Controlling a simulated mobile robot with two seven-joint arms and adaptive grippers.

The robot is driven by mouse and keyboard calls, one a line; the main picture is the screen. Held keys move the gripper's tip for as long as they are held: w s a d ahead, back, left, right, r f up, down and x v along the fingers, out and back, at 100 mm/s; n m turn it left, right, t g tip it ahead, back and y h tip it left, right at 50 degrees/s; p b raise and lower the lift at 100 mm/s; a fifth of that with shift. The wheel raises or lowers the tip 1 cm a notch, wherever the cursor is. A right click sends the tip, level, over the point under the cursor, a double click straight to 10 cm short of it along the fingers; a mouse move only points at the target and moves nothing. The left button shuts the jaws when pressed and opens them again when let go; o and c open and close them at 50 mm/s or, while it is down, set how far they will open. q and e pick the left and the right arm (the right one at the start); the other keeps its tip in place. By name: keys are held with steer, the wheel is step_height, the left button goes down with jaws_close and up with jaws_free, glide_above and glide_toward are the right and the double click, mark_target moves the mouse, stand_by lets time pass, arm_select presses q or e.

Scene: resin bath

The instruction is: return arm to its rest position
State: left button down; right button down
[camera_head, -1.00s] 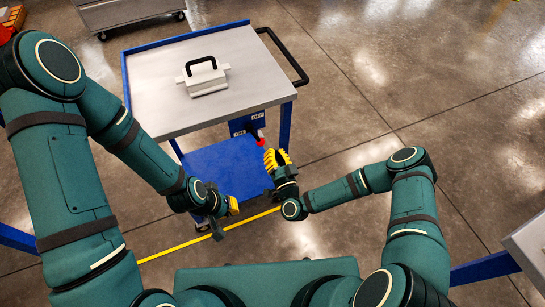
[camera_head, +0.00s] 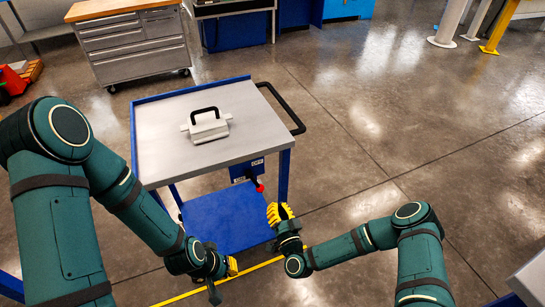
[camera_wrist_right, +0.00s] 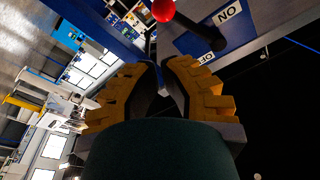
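My left gripper (camera_head: 232,266) has yellow finger pads and hangs low, left of centre, in front of the cart. It is small and seen edge-on, so its opening is unclear. My right gripper (camera_head: 279,213) points up and away beside the cart's lower right side. In the right wrist view its yellow fingers (camera_wrist_right: 160,66) stand slightly apart with nothing between them. A lever with a red ball knob (camera_head: 259,187) is on the cart's blue switch box. The knob also shows in the right wrist view (camera_wrist_right: 163,10), just beyond the fingertips and apart from them.
The cart (camera_head: 160,160) has a grey top, a blue lower shelf (camera_head: 225,222) and a black push handle (camera_head: 283,108). A block with a black handle (camera_head: 206,125) sits on top. A drawer cabinet (camera_head: 135,50) stands behind. The floor right of the cart is clear.

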steer(key=s+a+f+n+g+y, duration=0.2)
steer(key=s+f+n+g, duration=0.15)
steer(key=s+g, duration=0.55)
steer(key=s+d+r+m+g+h, duration=0.1)
steer(key=s+d+r+g, duration=0.1)
steer(key=s+d+g, duration=0.1)
steer(key=s+d+r+g+h, duration=0.2)
steer(key=s+d+g, duration=0.1)
steer(key=s, duration=0.5)
steer(key=shift+d+r+m+g, duration=0.25)
steer(key=shift+d+m+g, duration=0.1)
steer(key=shift+g, duration=0.55)
